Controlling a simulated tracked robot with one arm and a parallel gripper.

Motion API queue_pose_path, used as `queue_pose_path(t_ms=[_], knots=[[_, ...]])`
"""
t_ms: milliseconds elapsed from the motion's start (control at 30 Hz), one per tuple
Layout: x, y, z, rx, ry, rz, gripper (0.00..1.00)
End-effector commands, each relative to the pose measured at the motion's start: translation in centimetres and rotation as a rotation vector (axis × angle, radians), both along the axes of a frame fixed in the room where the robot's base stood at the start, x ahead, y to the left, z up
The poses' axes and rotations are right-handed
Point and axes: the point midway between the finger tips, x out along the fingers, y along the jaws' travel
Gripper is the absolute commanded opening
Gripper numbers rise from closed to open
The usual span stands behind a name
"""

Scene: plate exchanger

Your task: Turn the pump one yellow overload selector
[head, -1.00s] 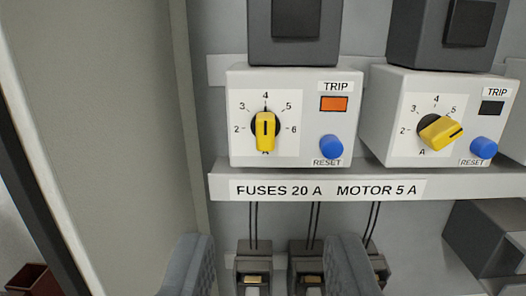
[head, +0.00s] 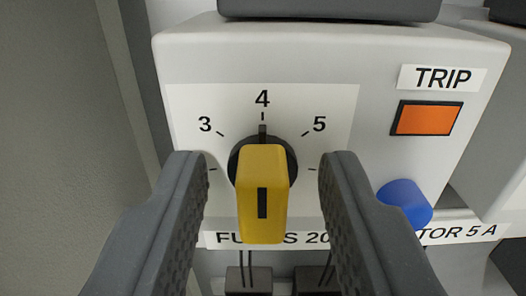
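The yellow overload selector (head: 262,192) is a knob on the white relay box (head: 375,75), in the middle of the head view. Its black pointer mark on the dial stands at 4, straight up. The dial shows 3, 4 and 5; the lower marks are hidden. My gripper (head: 263,168) is open, with one finger left and one right of the knob. Gaps show between both fingers and the knob, so no contact is seen.
An orange TRIP window (head: 427,118) and a blue RESET button (head: 405,203) sit right of the knob; the button is close to my right finger. A label strip (head: 455,234) runs below. A grey cabinet wall (head: 50,110) stands at left.

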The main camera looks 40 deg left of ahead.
Motion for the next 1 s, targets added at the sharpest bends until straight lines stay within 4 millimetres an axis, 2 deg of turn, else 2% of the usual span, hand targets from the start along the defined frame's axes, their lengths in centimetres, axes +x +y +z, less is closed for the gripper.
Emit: queue_pose_path(t_ms=[267, 400, 1000], knots=[[0.1, 0.03, -0.01, 0.001, -0.001, -0.001, 0.35], [0.1, 0.0, 0.0, 0.001, -0.001, -0.001, 0.0], [0.13, -0.19, 0.05, 0.081, 0.059, -0.004, 0.0]])
